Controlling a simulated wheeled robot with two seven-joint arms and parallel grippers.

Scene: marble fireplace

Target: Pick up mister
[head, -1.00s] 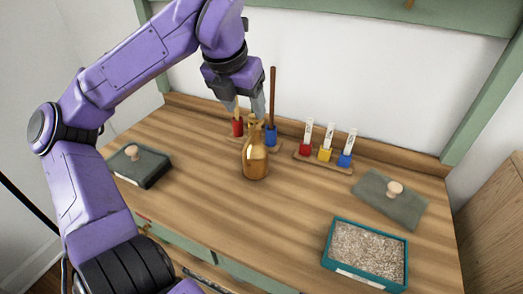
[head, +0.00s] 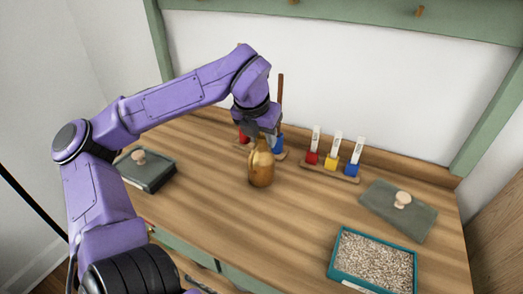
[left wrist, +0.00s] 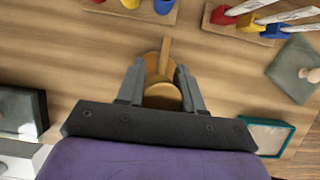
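The mister (head: 261,169), a shiny brass bottle, stands upright on the wooden table. My left gripper (head: 264,138) is right above it, pointing down, and hides its top. In the left wrist view the mister (left wrist: 162,97) shows from above, with a narrow part pointing away from me. The open fingers of my left gripper (left wrist: 160,72) are on either side of its upper part. I cannot tell whether they touch it. My right gripper is not in view.
Behind the mister is a rack with red and blue holders (head: 277,144). A second rack (head: 328,174) holds red, yellow and blue ones. A lidded box (head: 147,172) is left; a grey lid (head: 398,211) and teal tray (head: 333,262) are right. The middle front is clear.

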